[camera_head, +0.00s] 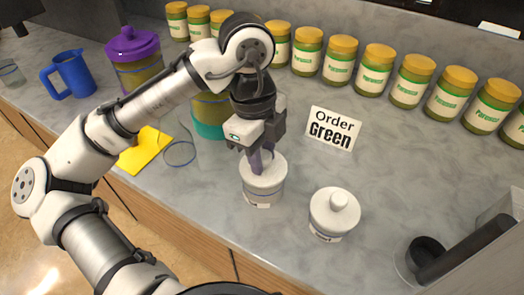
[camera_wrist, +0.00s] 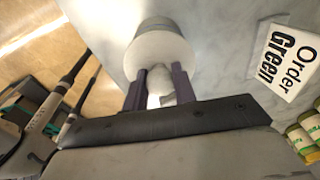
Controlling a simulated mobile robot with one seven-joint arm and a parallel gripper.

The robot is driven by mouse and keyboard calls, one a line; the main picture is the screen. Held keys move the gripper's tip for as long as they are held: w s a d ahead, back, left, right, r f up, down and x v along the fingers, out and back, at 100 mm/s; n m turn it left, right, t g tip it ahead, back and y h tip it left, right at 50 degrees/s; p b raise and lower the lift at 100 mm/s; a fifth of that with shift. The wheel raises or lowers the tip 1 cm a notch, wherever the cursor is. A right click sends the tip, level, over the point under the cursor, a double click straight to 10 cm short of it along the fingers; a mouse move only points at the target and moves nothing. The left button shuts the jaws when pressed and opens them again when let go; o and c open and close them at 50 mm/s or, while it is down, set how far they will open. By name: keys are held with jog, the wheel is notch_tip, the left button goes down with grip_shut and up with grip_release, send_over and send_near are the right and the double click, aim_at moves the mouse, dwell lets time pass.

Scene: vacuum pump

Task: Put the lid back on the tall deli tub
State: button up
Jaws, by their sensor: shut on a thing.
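My gripper (camera_head: 262,159) points down over a white round tub (camera_head: 264,189) with a label low on its front. Its purple-grey fingers are shut on the knob of a white lid (camera_head: 251,177) at the tub's top. In the wrist view the fingers (camera_wrist: 158,78) stand on both sides of the pale knob (camera_wrist: 160,92), with the lid's disc (camera_wrist: 160,50) beyond. The lid lies over the tub's mouth; I cannot tell whether it is fully seated. A second white tub (camera_head: 324,234) with a knobbed lid (camera_head: 336,208) stands apart to the right.
An "Order Green" card (camera_head: 333,128) stands behind the tubs. A row of yellow-capped jars (camera_head: 373,72) lines the back. A blue jug (camera_head: 72,74), a purple-lidded tub (camera_head: 133,47) and a yellow cloth (camera_head: 142,155) are left. A dark-handled object (camera_head: 466,248) is right.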

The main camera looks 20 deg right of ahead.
dwell(0.4)
jog(key=o, duration=1)
jog(key=shift+o, duration=0.5)
jog(key=o, duration=0.4)
jog(key=shift+r, duration=0.15)
jog(key=shift+r+p, duration=3.4)
jog(key=shift+p, duration=0.25)
